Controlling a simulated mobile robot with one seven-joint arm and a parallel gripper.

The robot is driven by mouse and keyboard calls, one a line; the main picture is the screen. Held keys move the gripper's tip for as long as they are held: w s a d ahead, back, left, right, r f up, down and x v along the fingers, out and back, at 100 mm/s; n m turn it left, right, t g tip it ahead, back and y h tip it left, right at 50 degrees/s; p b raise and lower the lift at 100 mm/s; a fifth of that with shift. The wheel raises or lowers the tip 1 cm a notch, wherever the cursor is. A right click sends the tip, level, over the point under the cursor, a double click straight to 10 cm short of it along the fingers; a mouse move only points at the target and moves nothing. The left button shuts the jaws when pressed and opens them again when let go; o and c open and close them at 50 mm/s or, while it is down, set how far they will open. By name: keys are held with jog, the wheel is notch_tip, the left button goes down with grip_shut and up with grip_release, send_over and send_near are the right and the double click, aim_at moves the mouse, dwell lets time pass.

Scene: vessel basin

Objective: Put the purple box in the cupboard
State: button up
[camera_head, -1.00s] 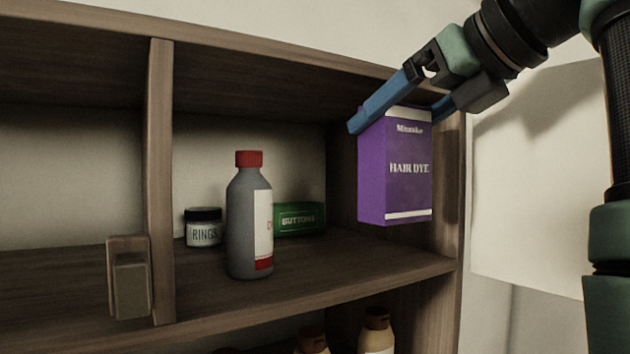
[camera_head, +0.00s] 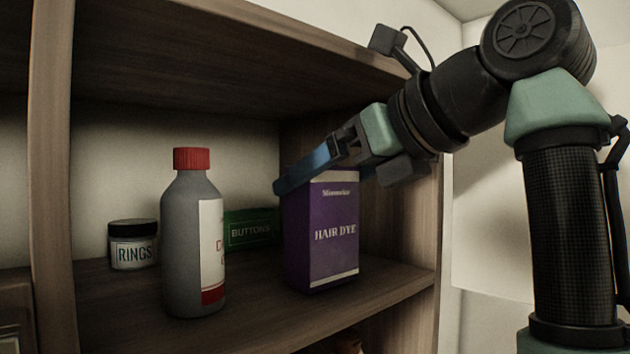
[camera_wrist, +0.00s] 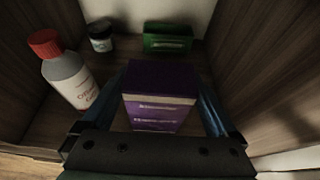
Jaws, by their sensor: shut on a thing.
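The purple box (camera_head: 334,232), marked "HAIR DYE", is upright inside the right compartment of the wooden cupboard (camera_head: 385,290). Its bottom is at or just above the shelf; I cannot tell whether it touches. My gripper (camera_head: 312,172) is shut on the top part of the box, with a blue finger along its left side. In the wrist view the box (camera_wrist: 158,112) sits between the two blue fingers of my gripper (camera_wrist: 168,100).
A grey bottle with a red cap (camera_head: 190,235) stands left of the box. A "RINGS" jar (camera_head: 132,246) and a green "BUTTONS" box (camera_head: 250,230) stand farther back. The cupboard's right wall and the upper board (camera_head: 300,40) are close to my arm.

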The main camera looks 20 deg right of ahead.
jog(key=shift+w+f, duration=0.2)
jog(key=shift+w, duration=0.15)
jog(key=shift+s+f, duration=0.1)
jog(key=shift+s, duration=0.25)
jog(key=o, duration=1.3)
jog(key=shift+w, duration=0.1)
jog(key=shift+w, duration=0.1)
